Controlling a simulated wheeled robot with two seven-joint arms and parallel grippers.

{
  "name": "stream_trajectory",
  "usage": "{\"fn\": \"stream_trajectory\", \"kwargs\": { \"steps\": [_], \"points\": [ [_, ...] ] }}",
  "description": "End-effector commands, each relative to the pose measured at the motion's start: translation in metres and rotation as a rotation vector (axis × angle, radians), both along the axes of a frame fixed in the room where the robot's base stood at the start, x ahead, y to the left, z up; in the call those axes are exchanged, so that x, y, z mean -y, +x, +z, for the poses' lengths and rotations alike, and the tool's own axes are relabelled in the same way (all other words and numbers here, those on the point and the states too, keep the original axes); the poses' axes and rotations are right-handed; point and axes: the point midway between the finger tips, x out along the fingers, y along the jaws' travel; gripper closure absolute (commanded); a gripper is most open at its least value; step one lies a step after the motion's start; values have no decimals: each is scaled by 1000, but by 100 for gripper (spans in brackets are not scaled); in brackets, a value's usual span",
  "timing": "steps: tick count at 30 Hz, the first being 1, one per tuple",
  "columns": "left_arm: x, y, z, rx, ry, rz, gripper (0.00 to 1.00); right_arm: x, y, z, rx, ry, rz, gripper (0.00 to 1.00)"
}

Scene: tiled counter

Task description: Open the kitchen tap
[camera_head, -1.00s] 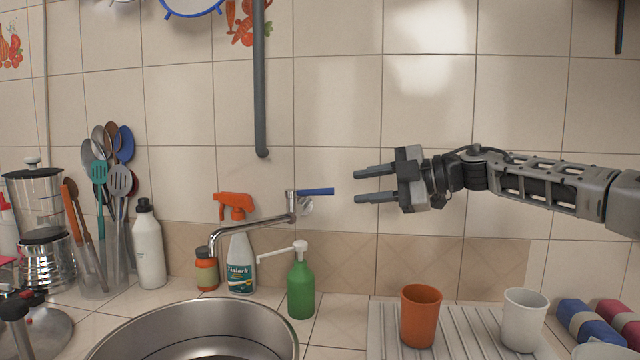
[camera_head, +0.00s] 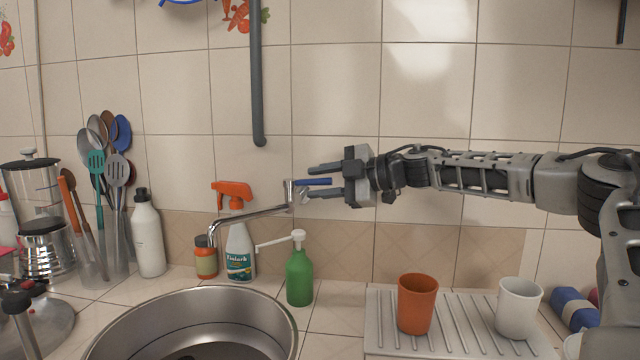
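The tap's metal spout (camera_head: 250,215) comes out from the tiled wall and bends down over the round sink (camera_head: 284,318). Its blue lever handle (camera_head: 314,182) points to the right. My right gripper (camera_head: 322,181) is open, with its fingers pointing left toward the tap. One finger shows above the blue handle and one below it in the picture, so the handle's end appears between them. I cannot tell whether either finger touches it. No water shows at the spout.
A green pump bottle (camera_head: 299,277) and a spray bottle with an orange head (camera_head: 239,250) stand below the tap. A drying board (camera_head: 464,325) holds an orange cup (camera_head: 416,304) and a white cup (camera_head: 517,308). The wall around the handle is clear.

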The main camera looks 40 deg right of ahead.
Motion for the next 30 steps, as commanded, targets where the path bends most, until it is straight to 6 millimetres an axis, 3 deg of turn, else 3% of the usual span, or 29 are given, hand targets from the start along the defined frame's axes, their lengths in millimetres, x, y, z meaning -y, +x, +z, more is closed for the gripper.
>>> {"fn": "stream_trajectory", "kwargs": {
  "steps": [11,15,30],
  "points": [
    [0,0,3,5,-3,0,23,-2,3,0,1,1,0,66],
    [0,0,2,4,-2,0,23,-2,3,0,0,0,1,100],
    [-2,-3,10,-12,19,-2,23,-8,2,5,2,1,-89,100]
  ]
}}
